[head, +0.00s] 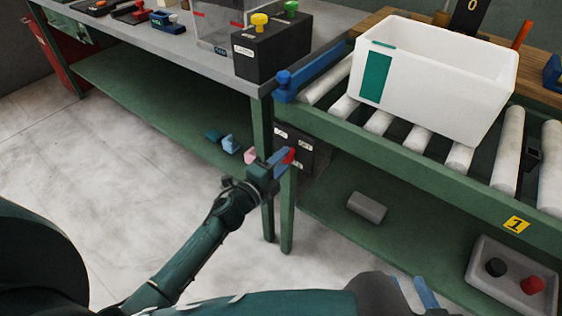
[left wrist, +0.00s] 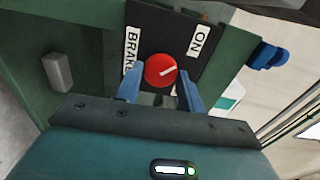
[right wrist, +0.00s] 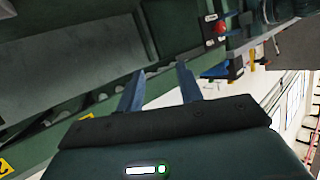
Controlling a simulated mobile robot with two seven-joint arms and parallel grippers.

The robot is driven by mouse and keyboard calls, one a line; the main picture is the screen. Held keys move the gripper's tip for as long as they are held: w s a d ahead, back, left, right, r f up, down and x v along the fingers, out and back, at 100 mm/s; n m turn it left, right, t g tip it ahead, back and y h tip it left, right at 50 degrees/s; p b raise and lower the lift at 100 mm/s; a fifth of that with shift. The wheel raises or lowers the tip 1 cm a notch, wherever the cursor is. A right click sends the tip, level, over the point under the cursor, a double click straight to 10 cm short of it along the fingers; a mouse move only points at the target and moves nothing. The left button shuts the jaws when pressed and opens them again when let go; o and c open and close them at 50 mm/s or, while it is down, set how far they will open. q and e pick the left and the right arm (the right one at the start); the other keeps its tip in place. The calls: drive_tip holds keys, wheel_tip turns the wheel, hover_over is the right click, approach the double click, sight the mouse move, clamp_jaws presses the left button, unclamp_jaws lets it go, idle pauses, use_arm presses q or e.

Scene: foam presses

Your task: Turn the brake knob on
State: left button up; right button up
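The red brake knob (left wrist: 160,70) sits on a black panel (left wrist: 165,22) with a BRAKE label (left wrist: 130,50) and an ON label (left wrist: 201,41). Its white pointer line points right and slightly up in the left wrist view, below the ON label. My left gripper (left wrist: 160,80) is open, with one blue finger on each side of the knob. Contact is not clear. In the head view, my left gripper (head: 285,157) covers part of the panel (head: 305,150). My right gripper (right wrist: 157,78) is open and empty, low at the front in the head view.
A white bin (head: 425,95) stands on the roller conveyor (head: 345,107) above the panel. A blue part (head: 312,72) sticks out by the conveyor's end. A grey block (head: 367,207) and a box with black and red buttons (head: 513,275) are below.

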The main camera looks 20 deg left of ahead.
use_arm(q)
drive_tip(key=o, duration=0.4)
drive_tip(key=v, duration=1.3)
drive_tip(key=shift+s, duration=0.1)
use_arm(e)
drive_tip(key=shift+f, duration=0.1)
drive_tip(key=shift+a, duration=0.1)
